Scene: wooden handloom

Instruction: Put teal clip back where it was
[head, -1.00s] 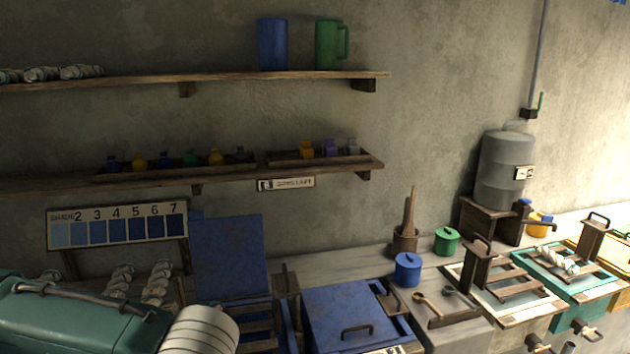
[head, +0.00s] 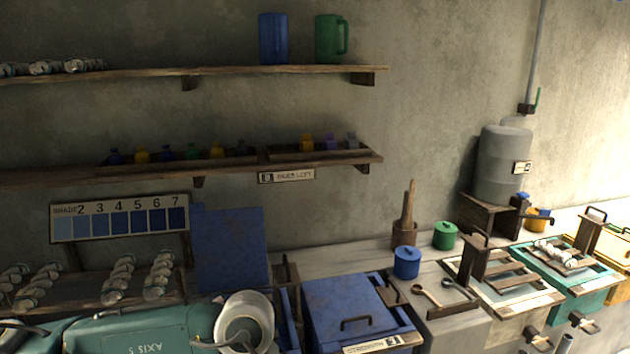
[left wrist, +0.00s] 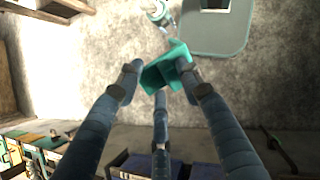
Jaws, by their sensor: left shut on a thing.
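The teal clip (left wrist: 160,76) is in the left wrist view, held between the fingertips of my left gripper (left wrist: 162,80). The fingers partly cover it, and open floor or wall, which I cannot tell apart, lies behind it. In the head view only my left arm shows, at the bottom left in front of the bench; its gripper and the clip are out of that picture. My right gripper is in neither view.
White skeins (head: 116,280) lie on a rack below the shade card (head: 120,220). A blue lidded vat (head: 358,308) stands right of my arm. Blue (head: 407,262) and green (head: 445,235) pots stand behind. Shelves (head: 225,173) with small bottles run along the wall.

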